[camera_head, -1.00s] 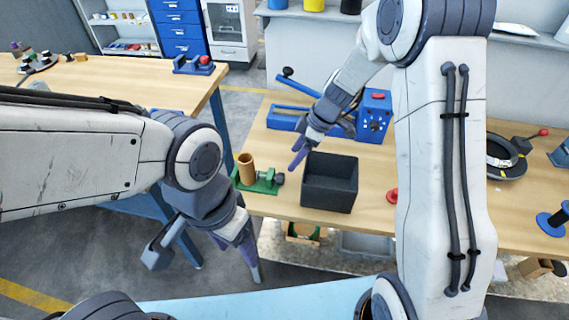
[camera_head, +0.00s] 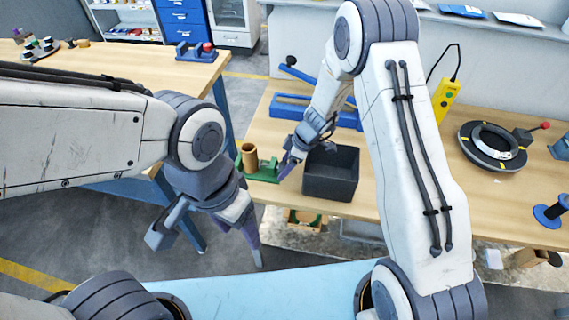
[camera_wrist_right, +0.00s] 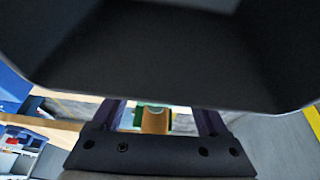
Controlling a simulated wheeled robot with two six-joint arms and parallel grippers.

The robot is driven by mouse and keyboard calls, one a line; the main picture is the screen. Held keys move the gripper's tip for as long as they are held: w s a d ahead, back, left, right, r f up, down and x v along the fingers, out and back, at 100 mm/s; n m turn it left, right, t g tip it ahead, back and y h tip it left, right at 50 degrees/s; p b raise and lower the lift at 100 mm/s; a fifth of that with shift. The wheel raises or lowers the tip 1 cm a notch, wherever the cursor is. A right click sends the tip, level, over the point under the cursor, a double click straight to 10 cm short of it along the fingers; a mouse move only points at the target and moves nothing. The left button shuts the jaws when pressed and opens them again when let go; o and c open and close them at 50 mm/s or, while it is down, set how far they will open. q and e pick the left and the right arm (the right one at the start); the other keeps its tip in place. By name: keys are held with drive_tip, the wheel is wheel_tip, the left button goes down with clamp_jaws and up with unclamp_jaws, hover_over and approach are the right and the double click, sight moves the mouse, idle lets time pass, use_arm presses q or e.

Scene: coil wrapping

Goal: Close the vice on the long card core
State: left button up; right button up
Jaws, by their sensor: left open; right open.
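The long card core (camera_head: 249,158), a brown tube, stands upright in a green vice (camera_head: 262,173) near the bench's front left edge. My right gripper (camera_head: 284,170) is just right of the vice and covers part of its right end. It is open. In the right wrist view, the card core (camera_wrist_right: 155,121) and some green of the vice (camera_wrist_right: 138,116) show between its fingers (camera_wrist_right: 160,118). Whether a finger touches the vice cannot be told. My left gripper (camera_head: 249,243) is open and empty, pointing down in front of the bench, away from the vice.
A black open bin (camera_head: 331,175) stands close right of my right gripper. A blue device (camera_head: 290,108) lies behind it. A yellow pendant (camera_head: 445,98), a black ring (camera_head: 491,146) and a blue spool (camera_head: 550,215) are further right. A dark shape fills the top of the wrist view.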

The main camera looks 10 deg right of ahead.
clamp_jaws()
drive_tip(key=shift+w+r+g+p, duration=0.1)
drive_tip(key=shift+w+g+p, duration=0.1)
drive_tip(key=shift+g+p, duration=0.15)
drive_tip(key=shift+m+g+y, duration=0.3)
drive_tip(key=shift+g+y, duration=0.1)
drive_tip(key=shift+g, duration=0.55)
unclamp_jaws()
drive_tip(key=s+b+v, duration=0.1)
drive_tip(key=b+v, duration=0.1)
drive_tip(key=v, duration=0.8)
drive_tip(key=shift+w+b, duration=0.4)
drive_tip(key=shift+w, duration=0.15)
